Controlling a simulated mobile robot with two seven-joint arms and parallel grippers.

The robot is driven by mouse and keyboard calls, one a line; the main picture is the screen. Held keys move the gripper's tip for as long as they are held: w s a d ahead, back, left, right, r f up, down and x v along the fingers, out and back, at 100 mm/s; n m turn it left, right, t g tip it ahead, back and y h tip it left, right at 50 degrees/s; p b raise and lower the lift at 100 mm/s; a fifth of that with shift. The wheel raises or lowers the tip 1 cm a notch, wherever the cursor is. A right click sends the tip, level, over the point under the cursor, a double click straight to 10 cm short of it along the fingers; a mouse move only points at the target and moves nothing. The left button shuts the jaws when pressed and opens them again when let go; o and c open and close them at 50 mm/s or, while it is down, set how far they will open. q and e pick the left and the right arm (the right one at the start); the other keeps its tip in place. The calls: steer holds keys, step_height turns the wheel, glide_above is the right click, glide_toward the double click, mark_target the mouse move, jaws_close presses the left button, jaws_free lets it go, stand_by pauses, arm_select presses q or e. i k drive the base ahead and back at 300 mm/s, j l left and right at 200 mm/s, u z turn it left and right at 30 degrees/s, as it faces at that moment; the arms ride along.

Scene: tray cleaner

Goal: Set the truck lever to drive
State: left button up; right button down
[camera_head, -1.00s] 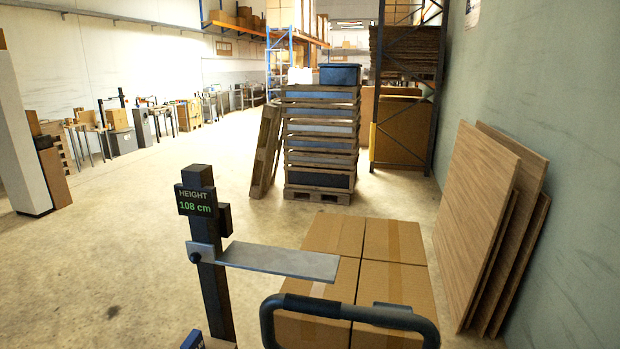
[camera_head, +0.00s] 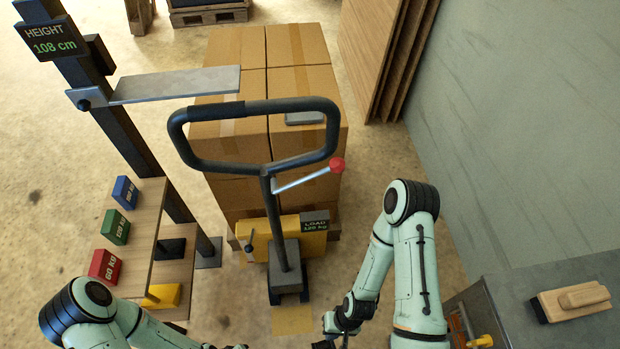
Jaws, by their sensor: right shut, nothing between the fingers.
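The pallet truck has a black loop handle (camera_head: 255,110) on a dark upright shaft. A silver lever (camera_head: 303,180) with a red knob (camera_head: 337,164) sticks out from the shaft, up to the right. A second small lever (camera_head: 249,243) with a dark grip shows on the left of the yellow truck body (camera_head: 290,240). My right gripper (camera_head: 328,342) is at the bottom edge, shut and empty, well below the red knob and apart from the truck. It is partly cut off. My left arm reaches in at bottom left; its fingers are below the picture.
Cardboard boxes (camera_head: 298,80) stand behind the handle. A height post (camera_head: 125,130) and a bench (camera_head: 135,225) with coloured weight blocks are at left. A grey table (camera_head: 560,320) with a brush (camera_head: 572,302) is at right. Wooden boards (camera_head: 385,50) lean on the wall.

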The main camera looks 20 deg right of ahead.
mark_target(336, 164)
steer(key=k+j, duration=0.15)
steer(key=k, duration=0.35)
steer(key=k+j, duration=0.1)
steer(key=k, duration=0.35)
steer(key=k+j, duration=0.15)
steer(key=k, duration=0.35)
